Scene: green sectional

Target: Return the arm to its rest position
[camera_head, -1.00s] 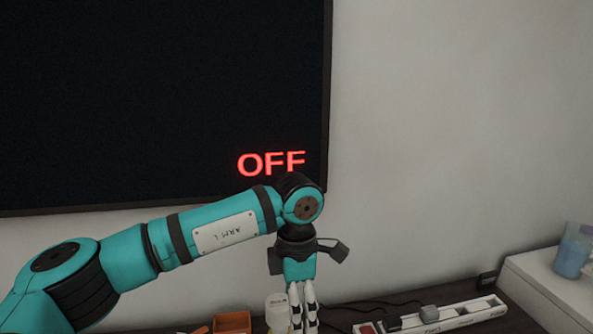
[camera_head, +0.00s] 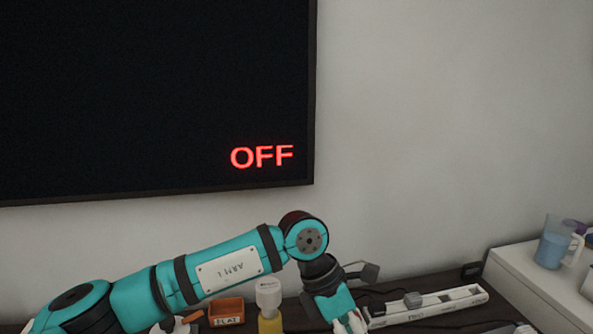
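My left arm, labelled ARM L, comes in from the left across the lower part of the head view. Its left gripper (camera_head: 350,322) points down and to the right at the bottom edge, over the dark tabletop (camera_head: 423,286). The fingertips are cut off by the frame, so I cannot tell whether it is open or shut. My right gripper is not in view.
A white power strip (camera_head: 465,294) with plugs lies right of the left gripper. A yellow bottle with a white top (camera_head: 268,300) and an orange tray (camera_head: 226,310) stand left of it. A jug (camera_head: 554,243) stands on a white cabinet (camera_head: 525,275). A wall screen (camera_head: 150,90) reads OFF.

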